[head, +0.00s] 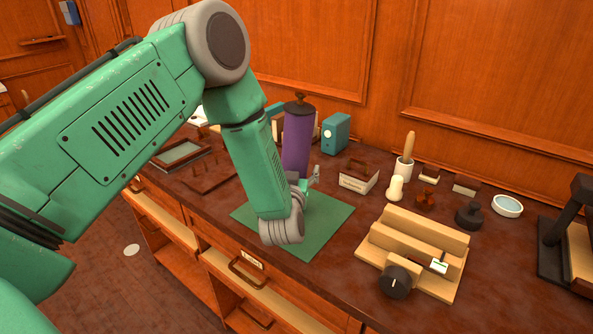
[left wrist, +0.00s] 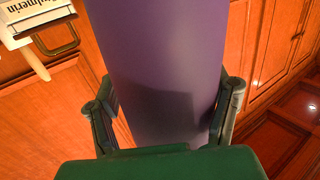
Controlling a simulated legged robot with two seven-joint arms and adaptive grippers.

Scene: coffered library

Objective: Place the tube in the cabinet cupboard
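The tube (head: 297,137) is a purple upright cylinder with a dark brown knobbed top. In the head view it stands over the far part of the green mat, its base hidden behind my left arm. My left gripper (head: 305,182) is at its lower part, mostly hidden by my wrist. In the left wrist view the tube (left wrist: 163,60) runs between both fingers of my left gripper (left wrist: 165,115), which lie against its sides. The wooden cabinet (head: 190,237) under the dark top has drawers and open lower compartments at left. My right gripper is out of view.
On the top are a green mat (head: 325,222), a wooden block device (head: 415,250) with a black knob, a labelled box (head: 358,177), a teal box (head: 336,133) and a cup with a wooden handle (head: 404,167). A panelled wall stands behind. Open floor lies at lower left.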

